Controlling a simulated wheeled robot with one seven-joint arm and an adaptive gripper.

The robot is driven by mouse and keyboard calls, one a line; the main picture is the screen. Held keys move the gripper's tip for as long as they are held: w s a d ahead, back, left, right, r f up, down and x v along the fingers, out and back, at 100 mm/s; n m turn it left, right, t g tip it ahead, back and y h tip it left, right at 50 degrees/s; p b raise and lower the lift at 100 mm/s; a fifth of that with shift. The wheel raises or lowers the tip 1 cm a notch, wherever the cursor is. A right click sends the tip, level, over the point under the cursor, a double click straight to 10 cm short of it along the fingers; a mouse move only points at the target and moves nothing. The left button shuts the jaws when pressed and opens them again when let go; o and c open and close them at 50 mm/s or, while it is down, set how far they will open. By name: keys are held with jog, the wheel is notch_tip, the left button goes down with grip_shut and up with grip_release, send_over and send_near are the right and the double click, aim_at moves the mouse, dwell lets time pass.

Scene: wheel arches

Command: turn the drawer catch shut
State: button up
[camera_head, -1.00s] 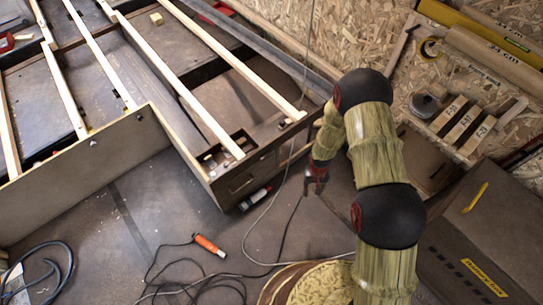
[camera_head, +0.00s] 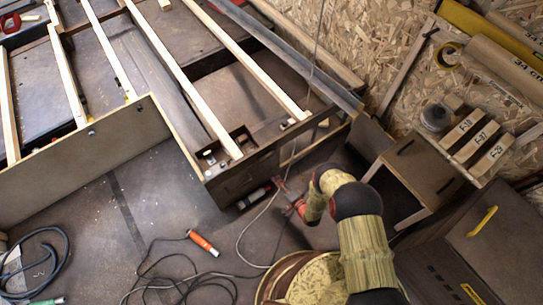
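I cannot clearly make out the drawer catch.
A small open-fronted wooden cabinet (camera_head: 412,180) stands right of my arm, and a dark box with a yellow handle (camera_head: 484,222) is beyond it.

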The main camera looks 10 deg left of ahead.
aim_at(266, 157)
notch_tip(266, 157, up, 8)
jog(key=w+a+m+t+y, duration=0.1)
jog(key=w+m+t+y, duration=0.1)
jog(key=m+y, duration=0.1)
jog(key=b+x, duration=0.2)
jog(key=x, duration=0.6)
jog(key=shift+r+b, duration=0.3)
jog(key=shift+c, duration=1)
jog(key=shift+s, duration=0.1)
jog(key=c, duration=0.7)
grip_shut()
